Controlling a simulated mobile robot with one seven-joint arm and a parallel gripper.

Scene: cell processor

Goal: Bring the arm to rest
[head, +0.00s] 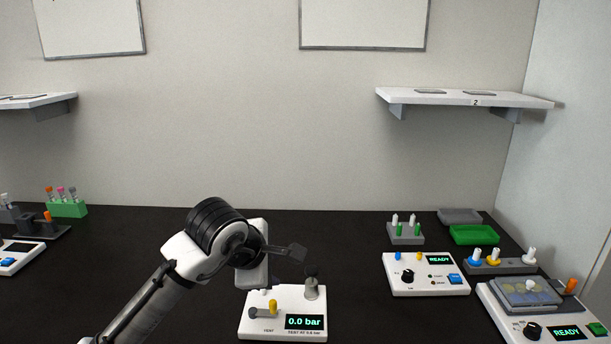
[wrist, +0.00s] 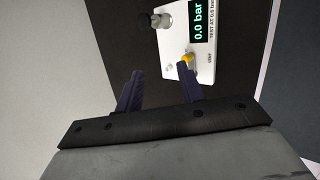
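My gripper shows in the wrist view (wrist: 160,88) with its two dark fingers apart and nothing between them. In the head view my arm reaches in from the lower left, and its wrist hangs above the black bench behind the pressure device; the fingers are mostly hidden there. The white pressure device (head: 283,312) reads "0.0 bar" and carries a yellow knob, a grey lever and a grey fitting. In the wrist view the device (wrist: 200,45) lies beyond the fingertips, with the yellow knob (wrist: 187,58) near the right fingertip. I cannot tell whether they touch.
To the right stand a white "READY" device (head: 428,286), a second "READY" device (head: 545,318), a green tray (head: 474,235) and a rack of vials (head: 405,238). A green tube rack (head: 67,208) is at the far left. A shelf (head: 460,97) hangs at right. The bench centre-back is clear.

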